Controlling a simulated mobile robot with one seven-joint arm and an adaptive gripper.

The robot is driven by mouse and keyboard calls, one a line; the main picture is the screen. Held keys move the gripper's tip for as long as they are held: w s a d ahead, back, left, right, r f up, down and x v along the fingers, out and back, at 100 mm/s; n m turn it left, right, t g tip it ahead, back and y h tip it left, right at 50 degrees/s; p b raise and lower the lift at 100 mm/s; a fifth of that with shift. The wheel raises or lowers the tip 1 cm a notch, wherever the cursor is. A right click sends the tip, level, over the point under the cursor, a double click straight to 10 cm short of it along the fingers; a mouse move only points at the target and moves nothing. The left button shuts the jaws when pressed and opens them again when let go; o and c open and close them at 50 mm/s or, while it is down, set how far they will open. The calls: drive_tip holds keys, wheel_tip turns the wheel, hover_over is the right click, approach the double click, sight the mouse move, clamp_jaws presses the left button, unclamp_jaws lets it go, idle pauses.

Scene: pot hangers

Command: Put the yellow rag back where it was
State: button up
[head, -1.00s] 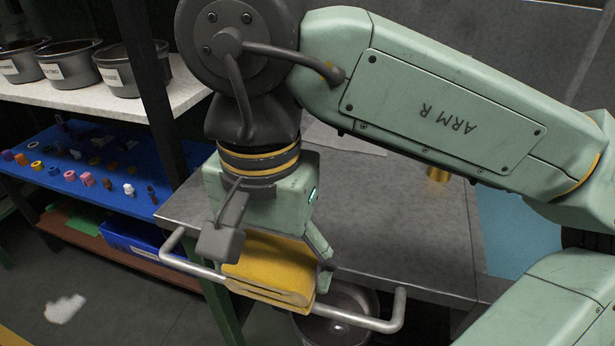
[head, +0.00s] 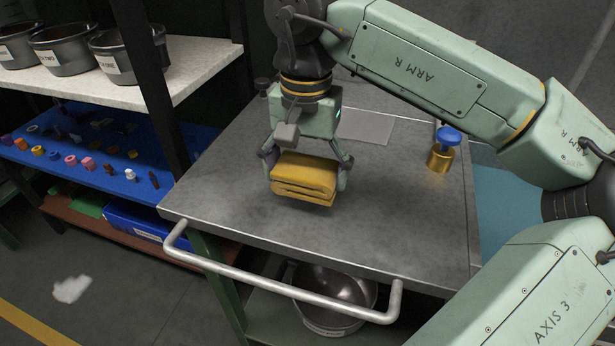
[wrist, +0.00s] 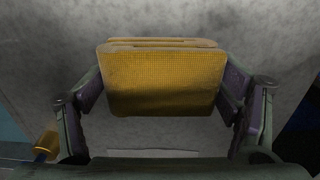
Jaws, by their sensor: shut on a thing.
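The yellow rag (head: 304,178) is folded into a thick block. My gripper (head: 306,168) is shut on it, with one finger on each side. In the head view the rag is over the grey metal table top (head: 235,195), back from its front edge; a dark shadow lies under it. I cannot tell for sure whether its underside touches the table. In the wrist view the rag (wrist: 160,82) sits between both dark finger pads, with grey surface behind it.
A silver rail handle (head: 290,291) runs along the table's front. A brass container with a blue knob (head: 440,155) stands at the right. A metal bowl (head: 335,290) is below the table. Shelves with labelled pots (head: 68,50) and small coloured parts stand left.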

sight(307, 184)
drive_tip(key=f, duration=0.1)
drive_tip(key=w+f+p, duration=0.1)
drive_tip(key=f, duration=0.1)
drive_tip(key=shift+d, duration=0.1)
drive_tip(key=shift+f, duration=0.3)
drive_tip(key=shift+f, duration=0.2)
drive_tip(key=o, duration=1)
drive_tip(key=shift+c, duration=0.2)
drive_tip(key=shift+r, duration=0.1)
wheel_tip(307, 184, up, 12)
drive_tip(key=shift+r+b, duration=0.15)
drive_tip(key=shift+b, duration=0.25)
